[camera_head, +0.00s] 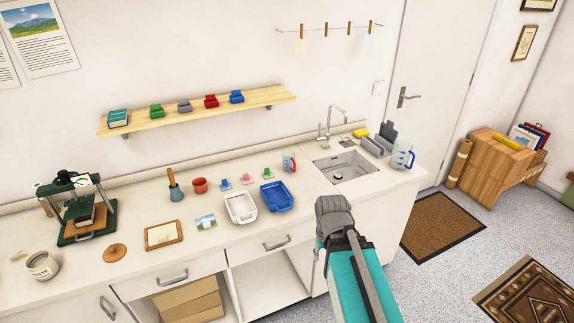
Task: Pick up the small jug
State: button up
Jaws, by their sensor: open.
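The small jug (289,161) stands upright at the back of the white counter, left of the sink. It looks clear, with red and some blue on it, and is too small to make out in detail. A larger clear jug with blue markings (402,156) stands on the counter right of the sink. My arm reaches up from the bottom edge, right of centre, with a teal link and a grey joint in front of the counter. My gripper's fingers cannot be made out. Nothing of the arm touches either jug.
A blue tray (276,196) and a white tray (241,207) lie in front of the small jug. Small pink and green items (268,173) sit to its left. The sink (346,166) with its tall tap (329,125) is to its right. A shelf (200,110) hangs above.

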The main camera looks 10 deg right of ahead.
aim_at(290, 163)
jog(key=u, duration=0.05)
jog(key=i, duration=1)
